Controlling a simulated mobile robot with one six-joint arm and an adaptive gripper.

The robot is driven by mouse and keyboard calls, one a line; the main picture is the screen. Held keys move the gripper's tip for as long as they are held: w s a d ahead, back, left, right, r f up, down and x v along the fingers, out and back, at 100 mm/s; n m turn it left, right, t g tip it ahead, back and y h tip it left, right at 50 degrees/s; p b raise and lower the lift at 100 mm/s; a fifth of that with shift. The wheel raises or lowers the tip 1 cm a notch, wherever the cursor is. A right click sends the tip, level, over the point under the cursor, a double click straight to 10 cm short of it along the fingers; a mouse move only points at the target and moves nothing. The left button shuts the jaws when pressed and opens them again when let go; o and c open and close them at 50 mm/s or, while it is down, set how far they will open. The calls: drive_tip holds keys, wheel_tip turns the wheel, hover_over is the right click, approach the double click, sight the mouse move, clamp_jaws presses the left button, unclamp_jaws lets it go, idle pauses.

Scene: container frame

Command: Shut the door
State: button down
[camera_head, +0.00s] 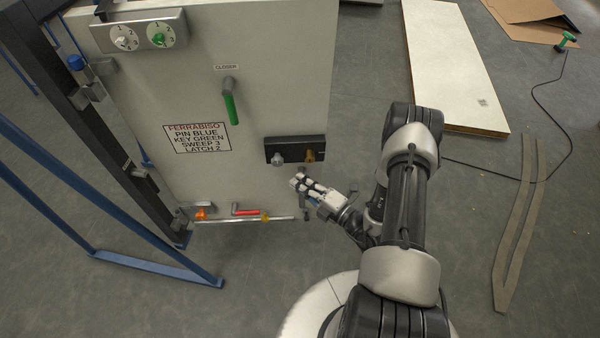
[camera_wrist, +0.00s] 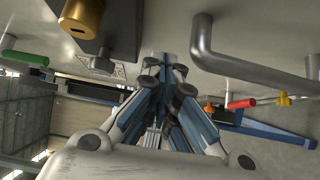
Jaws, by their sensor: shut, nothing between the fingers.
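The door (camera_head: 270,90) is a pale grey panel standing open beside a dark frame (camera_head: 110,130) with a blue stand at the left. It carries a sign, a two-dial box (camera_head: 140,36), a green-handled lever (camera_head: 231,105) labelled "closer", and a black lock block (camera_head: 296,150) with a grey and a brass knob. A red-handled lever (camera_head: 245,211) sits near its bottom edge. My gripper (camera_head: 298,182) is shut and empty, close to the door's lower right part, below the lock block. In the wrist view my gripper (camera_wrist: 165,68) points at the door face beside a grey bent handle (camera_wrist: 250,68). Contact cannot be told.
A blue tube stand (camera_head: 130,262) reaches out over the floor at lower left. A white board (camera_head: 455,70) and cardboard (camera_head: 520,14) lie at the back right. A dark cable (camera_head: 535,95) and a brown strip (camera_head: 515,230) lie on the right floor. Grey floor between is clear.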

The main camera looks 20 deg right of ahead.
drive_tip(key=shift+w+d+b, duration=0.1)
drive_tip(key=shift+w+d, duration=0.1)
drive_tip(key=shift+w, duration=0.45)
drive_tip(key=shift+w+d+b, duration=0.1)
drive_tip(key=shift+w+d, duration=0.15)
drive_tip(key=shift+w, duration=0.4)
drive_tip(key=shift+w+d+b, duration=0.1)
drive_tip(key=shift+w+d, duration=0.1)
drive_tip(key=shift+w, duration=0.45)
drive_tip(key=shift+d, duration=0.1)
